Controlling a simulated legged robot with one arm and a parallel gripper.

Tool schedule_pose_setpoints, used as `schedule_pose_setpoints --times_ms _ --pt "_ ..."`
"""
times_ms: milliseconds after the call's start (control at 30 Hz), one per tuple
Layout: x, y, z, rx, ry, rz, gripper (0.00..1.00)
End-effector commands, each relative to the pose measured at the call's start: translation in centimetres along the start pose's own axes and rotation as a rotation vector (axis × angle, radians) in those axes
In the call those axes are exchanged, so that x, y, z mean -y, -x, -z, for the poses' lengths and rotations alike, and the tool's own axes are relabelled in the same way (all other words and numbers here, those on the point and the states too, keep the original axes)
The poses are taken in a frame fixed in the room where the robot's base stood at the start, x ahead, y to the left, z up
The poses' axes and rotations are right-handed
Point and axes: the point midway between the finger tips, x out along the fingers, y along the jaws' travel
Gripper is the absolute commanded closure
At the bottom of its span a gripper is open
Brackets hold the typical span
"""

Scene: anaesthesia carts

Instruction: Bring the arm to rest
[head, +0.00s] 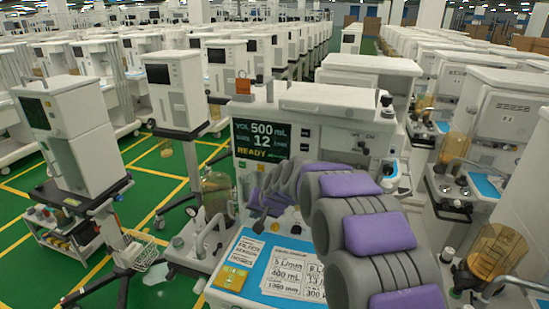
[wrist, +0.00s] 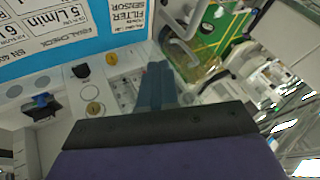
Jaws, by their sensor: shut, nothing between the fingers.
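My arm, grey with purple bands, reaches from the lower right of the head view towards the front of the nearest anaesthesia cart (head: 330,98). My gripper (head: 256,203) is at the far end of the arm, low in front of the cart's screen and above its work surface. In the wrist view my gripper (wrist: 157,82) shows two dark blue fingers close together, shut and empty. Whether the fingertips touch anything is hard to tell.
The cart's screen (head: 262,140) reads 500 mL, 12 and READY. Printed cards (head: 290,275) lie on the blue work surface (head: 243,246) below my arm. A glass canister (head: 218,196) stands left of the gripper. Other carts (head: 75,140) flank both sides; green floor (head: 150,215) is open at left.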

Motion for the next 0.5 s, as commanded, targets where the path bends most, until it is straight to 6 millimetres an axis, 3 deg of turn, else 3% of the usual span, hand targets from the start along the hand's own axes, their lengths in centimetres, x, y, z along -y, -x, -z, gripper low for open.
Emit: schedule_pose_setpoints --times_ms 133,267,500 --pt "-0.8 2.4 -1.7 0.034 0.008 -0.023 1.00" --pt "-2.1 6.2 -4.6 0.089 0.023 -0.064 1.00" --pt "-5.9 13.7 -11.8 0.215 0.037 -0.153 1.00"
